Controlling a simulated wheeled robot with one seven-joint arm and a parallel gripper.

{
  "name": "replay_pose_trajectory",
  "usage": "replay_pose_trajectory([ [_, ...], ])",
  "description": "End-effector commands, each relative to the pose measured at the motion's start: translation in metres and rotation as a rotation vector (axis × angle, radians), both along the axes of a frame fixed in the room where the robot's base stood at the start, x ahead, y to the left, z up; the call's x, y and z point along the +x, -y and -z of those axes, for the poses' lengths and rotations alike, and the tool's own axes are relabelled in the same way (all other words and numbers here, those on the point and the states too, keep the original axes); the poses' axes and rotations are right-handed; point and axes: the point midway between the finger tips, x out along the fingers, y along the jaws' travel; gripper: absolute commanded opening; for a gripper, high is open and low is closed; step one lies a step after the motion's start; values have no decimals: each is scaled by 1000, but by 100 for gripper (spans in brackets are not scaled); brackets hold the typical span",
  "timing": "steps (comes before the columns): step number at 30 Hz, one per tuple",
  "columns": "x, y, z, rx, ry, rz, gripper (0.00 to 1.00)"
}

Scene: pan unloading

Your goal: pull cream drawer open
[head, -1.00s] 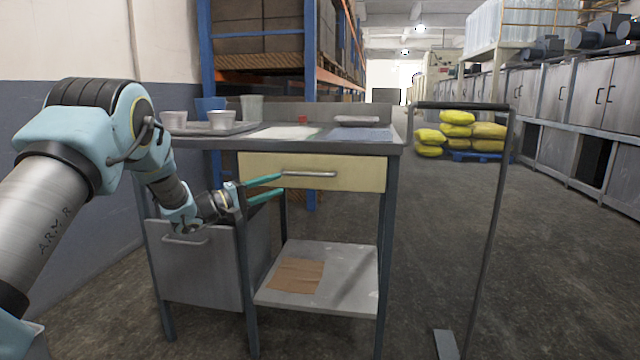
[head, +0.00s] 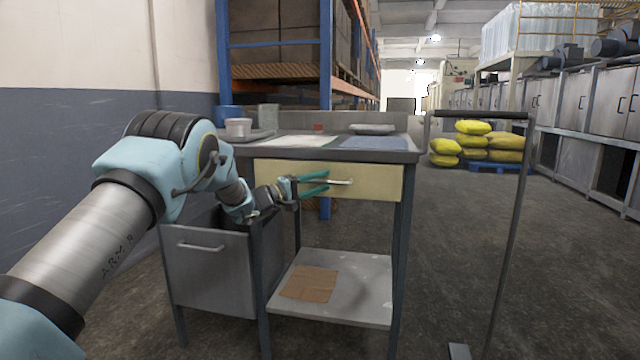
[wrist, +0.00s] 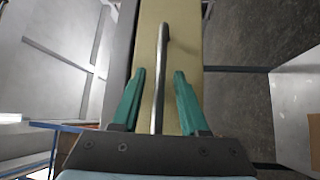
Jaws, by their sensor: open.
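The cream drawer (head: 375,181) is under the right part of the worktable top and looks closed. Its metal bar handle (head: 340,182) runs across the drawer front. My gripper (head: 328,183) is open at the handle's left part, with one teal finger above and one below it. In the wrist view, the handle (wrist: 161,75) runs between the two open fingers (wrist: 157,78), with a gap on each side. The cream drawer front (wrist: 182,55) lies behind it. I cannot tell the exact depth of the fingertips from the drawer front.
A grey bin with a handle (head: 210,275) hangs tilted out below on the left. A lower shelf (head: 365,290) holds brown cardboard (head: 310,284). A thin metal stand (head: 507,220) rises to the right. Cups and a tray (head: 372,129) are on the tabletop.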

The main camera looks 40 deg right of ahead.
Motion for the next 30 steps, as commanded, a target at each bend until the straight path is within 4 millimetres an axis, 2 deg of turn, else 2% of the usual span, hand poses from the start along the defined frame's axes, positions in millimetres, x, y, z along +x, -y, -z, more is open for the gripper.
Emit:
replay_pose_trajectory([
  [2,0,0,0,0,0,0,39],
  [12,0,0,0,0,0,0,1],
  [30,0,0,0,0,0,0,0],
])
